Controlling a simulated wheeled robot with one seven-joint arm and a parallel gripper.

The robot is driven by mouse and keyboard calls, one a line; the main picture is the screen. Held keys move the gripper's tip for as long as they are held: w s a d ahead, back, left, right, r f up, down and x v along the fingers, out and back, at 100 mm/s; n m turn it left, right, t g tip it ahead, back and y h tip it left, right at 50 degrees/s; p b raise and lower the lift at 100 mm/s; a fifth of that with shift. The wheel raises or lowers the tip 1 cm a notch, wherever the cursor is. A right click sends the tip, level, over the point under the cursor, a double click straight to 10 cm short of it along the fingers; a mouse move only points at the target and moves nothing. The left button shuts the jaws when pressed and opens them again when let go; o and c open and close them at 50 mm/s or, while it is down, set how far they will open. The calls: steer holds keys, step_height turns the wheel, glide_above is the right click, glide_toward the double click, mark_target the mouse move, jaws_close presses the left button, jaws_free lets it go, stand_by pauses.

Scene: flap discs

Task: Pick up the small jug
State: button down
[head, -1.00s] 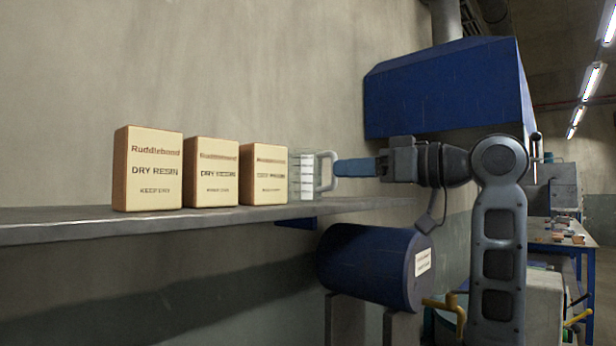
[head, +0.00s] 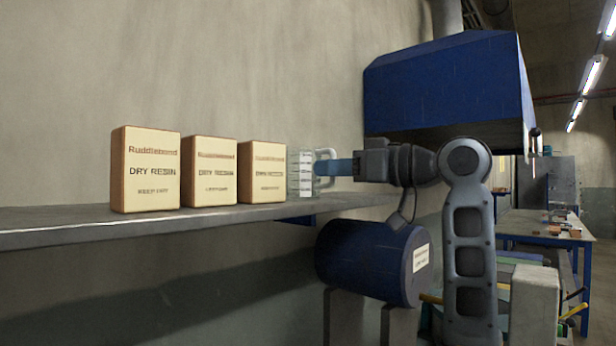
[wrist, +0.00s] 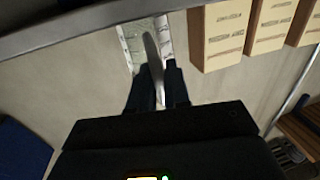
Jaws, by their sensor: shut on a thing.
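The small jug (head: 301,174) is clear with white markings and a handle on its right side. It stands upright on the grey shelf (head: 150,228), beside the rightmost resin box. My gripper (head: 326,167) reaches in from the right at the handle, its blue fingers level with it. In the wrist view the jug (wrist: 138,38) is at the top, and my gripper (wrist: 156,78) is shut on its handle, which runs between the two dark fingers. The jug's far side is hidden.
Three tan dry resin boxes (head: 152,170) stand in a row left of the jug. A blue drum (head: 365,262) sits below the shelf. A large blue hood (head: 440,90) hangs above and behind my arm. The shelf front is clear.

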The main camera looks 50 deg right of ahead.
steer(key=shift+r, duration=0.15)
steer(key=shift+r, duration=0.55)
step_height(320, 180, up, 3)
steer(key=shift+f+b, duration=0.2)
steer(key=shift+b, duration=0.15)
steer(key=s+d+r, duration=0.2)
steer(key=d+r, duration=0.1)
steer(key=d, duration=0.2)
steer(key=s+d+r+b, duration=0.1)
steer(key=s+d+r, duration=0.2)
steer(key=d+r, duration=0.1)
steer(key=shift+d+b, duration=0.3)
steer(key=shift+d, duration=0.55)
steer(key=c, duration=1.7)
jaws_free()
jaws_close()
